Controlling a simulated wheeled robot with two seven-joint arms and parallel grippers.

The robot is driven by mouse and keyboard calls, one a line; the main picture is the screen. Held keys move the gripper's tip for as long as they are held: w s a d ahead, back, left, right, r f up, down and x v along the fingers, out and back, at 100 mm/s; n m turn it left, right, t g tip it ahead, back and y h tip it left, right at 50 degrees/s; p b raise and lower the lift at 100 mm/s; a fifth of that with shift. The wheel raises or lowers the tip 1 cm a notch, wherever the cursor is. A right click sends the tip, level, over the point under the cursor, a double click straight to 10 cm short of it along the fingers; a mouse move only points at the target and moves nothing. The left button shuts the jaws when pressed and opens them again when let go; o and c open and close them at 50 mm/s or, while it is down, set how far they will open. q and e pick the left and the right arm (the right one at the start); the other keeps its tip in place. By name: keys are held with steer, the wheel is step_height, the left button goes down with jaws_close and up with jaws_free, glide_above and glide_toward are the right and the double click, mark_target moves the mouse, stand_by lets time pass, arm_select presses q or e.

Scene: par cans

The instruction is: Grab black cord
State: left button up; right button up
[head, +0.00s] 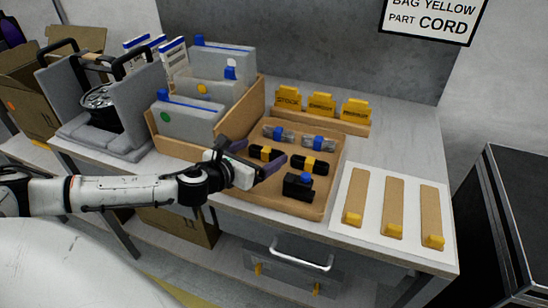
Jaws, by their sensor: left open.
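A wooden tray (246,202) on the table holds several bundled cords. One black cord with a yellow band (266,153) lies at the tray's left. A second black cord with a yellow band (309,166) lies to its right. A black bundle with a blue piece on top (298,188) lies nearer the front. Two grey bundles with blue bands, a left one (278,133) and a right one (318,143), lie at the back. My left gripper (264,151) is open at the tray's left, its dark fingers on either side of the left black cord. Contact cannot be told. My right gripper is not in view.
A wooden rack with yellow tags (320,118) stands behind the tray. A white board with wooden strips and yellow clips (381,247) lies at right. A wooden bin (250,100) and a grey holder (148,92) stand left. A wall sign (433,18) reads "BAG YELLOW PART CORD".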

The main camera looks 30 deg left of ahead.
arm_select(q)
steer(key=shift+w+f, duration=0.2)
steer(key=shift+w, duration=0.4)
steer(key=shift+s+r, duration=0.15)
steer(key=shift+s, duration=0.05)
steer(key=shift+c, duration=1.1)
steer(key=c, duration=0.6)
steer(key=shift+o, duration=0.2)
steer(key=shift+r, duration=0.1)
